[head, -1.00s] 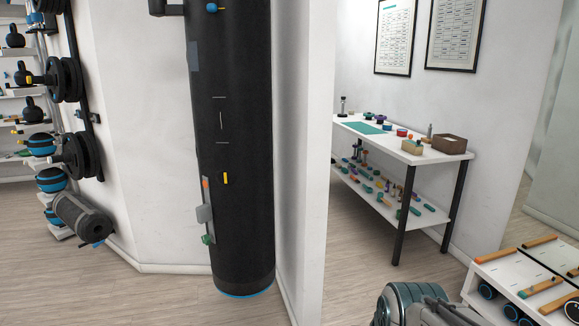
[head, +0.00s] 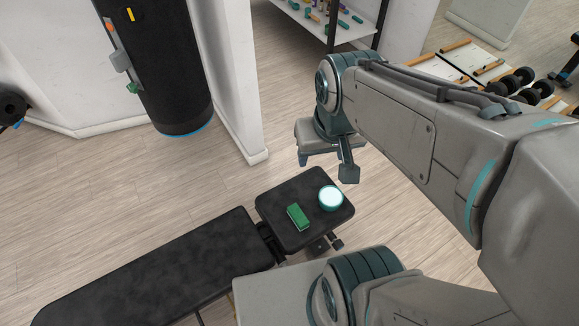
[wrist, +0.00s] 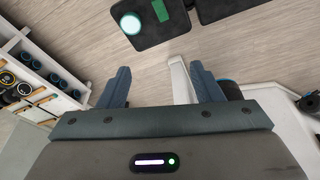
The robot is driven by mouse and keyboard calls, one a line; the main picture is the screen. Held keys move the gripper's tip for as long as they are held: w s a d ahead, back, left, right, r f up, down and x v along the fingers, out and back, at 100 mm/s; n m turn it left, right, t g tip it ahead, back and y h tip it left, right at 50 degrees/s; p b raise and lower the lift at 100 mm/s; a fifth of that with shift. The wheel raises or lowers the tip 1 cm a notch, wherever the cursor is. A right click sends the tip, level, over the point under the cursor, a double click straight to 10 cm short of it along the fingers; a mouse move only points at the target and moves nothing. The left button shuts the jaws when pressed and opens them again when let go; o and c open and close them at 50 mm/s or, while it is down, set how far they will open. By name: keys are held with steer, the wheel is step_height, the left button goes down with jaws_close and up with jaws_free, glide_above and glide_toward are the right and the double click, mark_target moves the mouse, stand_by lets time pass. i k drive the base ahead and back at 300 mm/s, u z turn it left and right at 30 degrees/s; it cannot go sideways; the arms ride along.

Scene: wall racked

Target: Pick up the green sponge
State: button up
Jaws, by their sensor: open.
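The green sponge (head: 298,217) lies on the black seat pad (head: 278,203) of a bench, left of a round teal-and-white object (head: 330,198). In the wrist view the sponge (wrist: 161,10) is at the top edge, next to the round object (wrist: 131,23). My gripper (head: 326,168) is open and empty. It is above and beyond the pad in the head view, apart from the sponge. In the wrist view its two fingers (wrist: 158,88) are spread wide, with floor and a white wall edge behind them.
The long black backrest (head: 160,270) stretches to the lower left. A black punching bag (head: 160,70) stands by the white wall (head: 225,75). A shelf table (head: 335,25) stands behind. A white rack with dumbbells (head: 480,70) is at the upper right. Bare floor surrounds the bench.

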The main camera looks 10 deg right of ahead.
mark_target(299, 218)
steer(key=u, duration=3.6)
steer(key=k, duration=0.9)
steer(key=z, duration=1.35)
